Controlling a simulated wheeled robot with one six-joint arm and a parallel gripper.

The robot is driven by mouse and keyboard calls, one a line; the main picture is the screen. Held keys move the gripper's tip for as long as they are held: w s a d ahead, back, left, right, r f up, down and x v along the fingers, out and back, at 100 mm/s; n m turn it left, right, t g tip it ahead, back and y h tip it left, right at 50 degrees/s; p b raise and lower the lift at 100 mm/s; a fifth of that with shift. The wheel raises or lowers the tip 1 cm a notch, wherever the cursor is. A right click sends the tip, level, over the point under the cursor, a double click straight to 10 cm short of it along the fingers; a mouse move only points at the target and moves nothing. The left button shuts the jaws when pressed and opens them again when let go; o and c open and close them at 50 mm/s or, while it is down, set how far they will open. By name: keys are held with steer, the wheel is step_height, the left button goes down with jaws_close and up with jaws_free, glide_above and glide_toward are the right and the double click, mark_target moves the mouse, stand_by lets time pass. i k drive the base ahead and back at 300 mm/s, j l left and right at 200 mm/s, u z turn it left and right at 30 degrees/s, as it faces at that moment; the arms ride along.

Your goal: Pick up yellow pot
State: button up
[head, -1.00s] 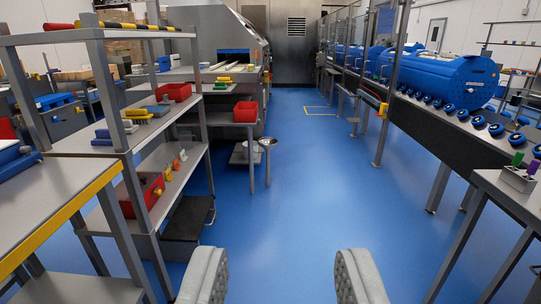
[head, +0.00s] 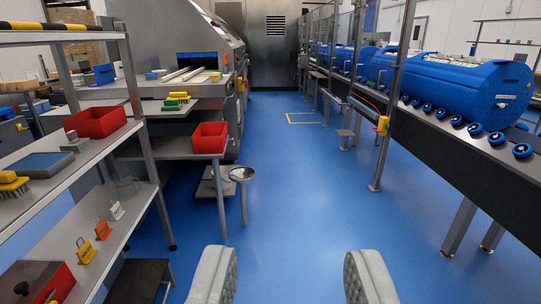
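I cannot make out a yellow pot in this view. My gripper (head: 290,262) shows at the bottom, its two grey padded fingers wide apart with only blue floor between them. It is open and empty. Small yellow things are in view on the left: a yellow-topped brush (head: 12,182) on the shelf, a yellow tag-like piece (head: 85,250) on the lower shelf, and a yellow block (head: 178,95) on a green one. None of them clearly looks like a pot.
Left are a grey shelf rack (head: 118,205), a red bin (head: 95,122), another red bin (head: 209,138) and a dark step (head: 138,280). A metal bowl stand (head: 242,175) stands beyond. Right is a conveyor (head: 450,140) with blue wheels. The blue aisle (head: 300,190) between is clear.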

mark_target(215, 77)
steer(key=i+z, duration=0.15)
steer(key=i, duration=1.55)
steer(key=i+u, duration=0.35)
steer(key=i, duration=0.5)
steer(key=i+l+u, duration=0.15)
steer(key=i+u, duration=0.2)
steer(key=i, duration=0.45)
steer(key=i+j, duration=0.1)
steer(key=i, duration=0.8)
